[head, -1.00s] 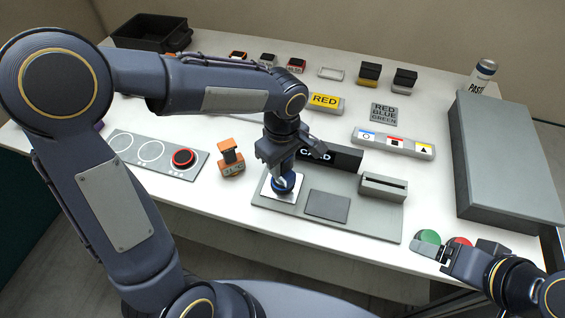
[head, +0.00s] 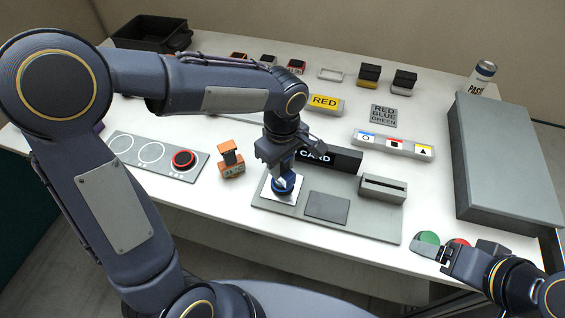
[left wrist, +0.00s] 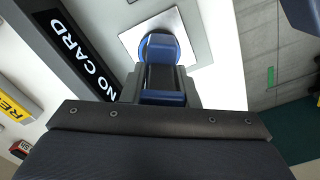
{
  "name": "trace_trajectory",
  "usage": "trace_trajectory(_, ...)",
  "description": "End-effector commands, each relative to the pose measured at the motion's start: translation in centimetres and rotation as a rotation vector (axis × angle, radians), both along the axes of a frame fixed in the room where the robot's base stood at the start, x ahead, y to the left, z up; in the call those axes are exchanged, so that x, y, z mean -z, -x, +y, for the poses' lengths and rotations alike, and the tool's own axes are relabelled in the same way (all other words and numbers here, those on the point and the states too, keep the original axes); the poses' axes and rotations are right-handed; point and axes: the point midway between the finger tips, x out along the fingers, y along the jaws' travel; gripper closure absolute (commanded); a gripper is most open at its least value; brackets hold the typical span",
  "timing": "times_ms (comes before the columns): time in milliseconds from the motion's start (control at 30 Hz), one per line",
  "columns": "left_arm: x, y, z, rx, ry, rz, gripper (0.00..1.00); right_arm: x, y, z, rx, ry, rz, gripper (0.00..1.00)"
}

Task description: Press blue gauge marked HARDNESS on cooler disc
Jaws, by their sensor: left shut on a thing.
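My left gripper (head: 284,168) points down and is shut on the blue gauge (head: 287,184). The gauge stands on a white square plate (head: 273,195) at the left of a grey board (head: 366,226). In the left wrist view the blue gauge (left wrist: 163,48) shows between the fingers, over the white plate (left wrist: 191,28). I cannot read a HARDNESS mark on it. A red disc (head: 184,159) lies on a grey strip with ring outlines at the left; which disc is cooler does not show. My right gripper (head: 430,253) is beside a green button (head: 428,238), its jaws unclear.
A black display (left wrist: 75,45) reading NO CARD stands behind the gauge. A slotted grey block (head: 383,188) and a dark square pad (head: 327,206) are on the board. An orange stamp-like object (head: 231,160) stands to the left. A large grey box (head: 505,160) fills the right.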

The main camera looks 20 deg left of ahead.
Motion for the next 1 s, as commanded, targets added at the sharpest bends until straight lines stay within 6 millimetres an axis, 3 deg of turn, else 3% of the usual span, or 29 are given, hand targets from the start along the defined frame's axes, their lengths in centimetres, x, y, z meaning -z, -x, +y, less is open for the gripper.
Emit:
trace_trajectory(633,-5.8,-0.1,0.0,0.0,0.002,-0.005,0.91,-4.2,0.0,0.0,0.0,0.0,0.0,0.22)
trace_trajectory(1000,-6.2,-0.1,0.0,0.0,0.002,-0.005,0.91,-4.4,0.0,0.0,0.0,0.0,0.0,0.22)
